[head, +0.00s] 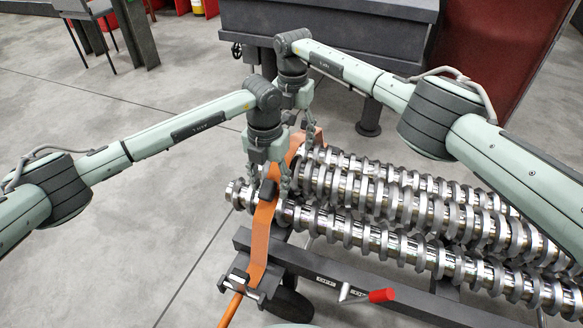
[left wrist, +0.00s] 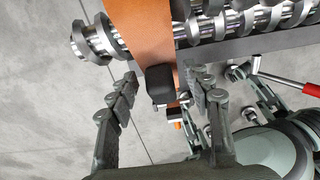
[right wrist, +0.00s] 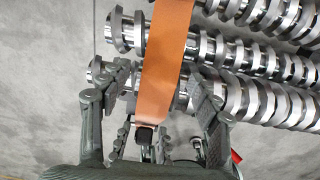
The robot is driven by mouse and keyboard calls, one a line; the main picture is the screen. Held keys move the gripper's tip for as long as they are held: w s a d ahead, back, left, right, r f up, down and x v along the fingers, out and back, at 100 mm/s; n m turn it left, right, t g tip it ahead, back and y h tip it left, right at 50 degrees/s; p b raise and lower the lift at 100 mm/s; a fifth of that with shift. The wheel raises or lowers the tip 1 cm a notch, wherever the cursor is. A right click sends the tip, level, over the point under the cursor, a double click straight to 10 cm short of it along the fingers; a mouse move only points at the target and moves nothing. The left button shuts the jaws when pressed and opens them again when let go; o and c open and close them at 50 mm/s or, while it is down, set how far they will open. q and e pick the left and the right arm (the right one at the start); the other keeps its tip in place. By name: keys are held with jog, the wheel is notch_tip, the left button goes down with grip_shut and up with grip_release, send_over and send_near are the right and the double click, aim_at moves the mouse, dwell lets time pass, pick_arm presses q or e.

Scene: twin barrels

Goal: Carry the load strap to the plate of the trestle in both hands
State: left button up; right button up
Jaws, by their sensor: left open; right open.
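The orange load strap (head: 262,225) lies over the left ends of several stacked camshafts and runs down to a dark ratchet (head: 250,282) at the cart's side. A black block on the strap (left wrist: 160,82) sits between the open fingers of my left gripper (head: 268,188); the fingers appear apart from it. My right gripper (head: 302,132) is open farther back, above the strap. In the right wrist view the strap (right wrist: 166,55) runs between its fingers (right wrist: 160,85). I cannot make out the plate of the trestle for certain.
The metal camshafts (head: 400,235) fill the cart to the right of the strap. A red-handled lever (head: 380,296) sticks out at the front by a wheel (head: 288,302). A dark grey bench (head: 330,25) stands behind.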

pick_arm(q)
jog(key=c, duration=1.1)
pick_arm(e)
jog(key=c, duration=1.1)
pick_arm(q)
grip_shut()
pick_arm(e)
grip_shut()
